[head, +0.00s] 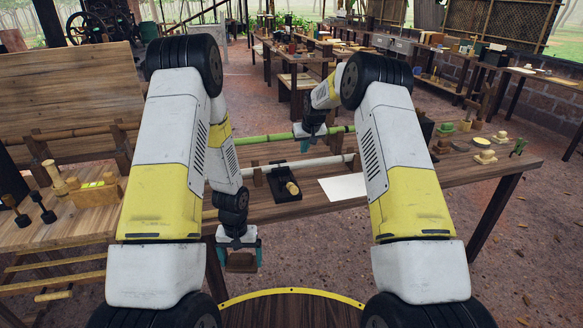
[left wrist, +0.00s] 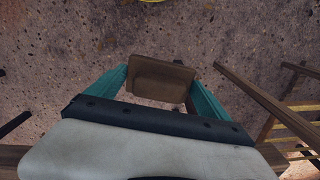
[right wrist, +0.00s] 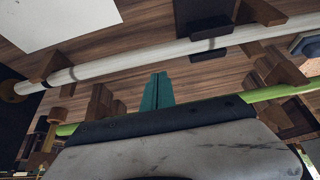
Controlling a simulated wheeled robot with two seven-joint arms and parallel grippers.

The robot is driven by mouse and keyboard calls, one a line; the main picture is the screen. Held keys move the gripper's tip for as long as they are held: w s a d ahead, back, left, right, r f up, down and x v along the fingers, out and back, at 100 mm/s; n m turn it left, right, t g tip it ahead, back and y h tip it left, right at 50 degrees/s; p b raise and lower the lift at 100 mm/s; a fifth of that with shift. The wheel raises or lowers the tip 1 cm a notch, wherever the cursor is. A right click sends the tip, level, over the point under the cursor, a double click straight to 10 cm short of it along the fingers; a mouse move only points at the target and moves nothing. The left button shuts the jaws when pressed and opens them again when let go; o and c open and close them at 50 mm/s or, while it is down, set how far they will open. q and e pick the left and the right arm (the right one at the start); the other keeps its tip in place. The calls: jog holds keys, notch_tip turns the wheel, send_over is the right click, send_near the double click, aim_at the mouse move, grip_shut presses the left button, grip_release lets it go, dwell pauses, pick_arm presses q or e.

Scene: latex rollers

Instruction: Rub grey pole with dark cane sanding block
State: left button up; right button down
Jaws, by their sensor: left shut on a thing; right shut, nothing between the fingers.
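My left gripper (head: 240,250) is shut on a brown block (head: 241,263), which looks like the dark cane sanding block. The block also shows between the teal fingers in the left wrist view (left wrist: 162,78), held over the floor in front of the table. A pale grey pole (head: 325,162) lies across wooden supports on the table, apart from the block; the right wrist view shows it too (right wrist: 150,62). My right gripper (head: 310,130) is at the green pole (head: 273,138), behind the grey one. Its fingers (right wrist: 157,90) are shut together and empty.
Small pieces and a dish stand at the table's right end. A side bench (head: 60,222) on the left holds wooden tools. Open floor lies at right.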

jog(key=shift+f, duration=1.65)
jog(key=shift+f, duration=0.6)
dwell(0.8)
jog(key=shift+r, duration=0.1)
jog(key=shift+r, duration=2.95)
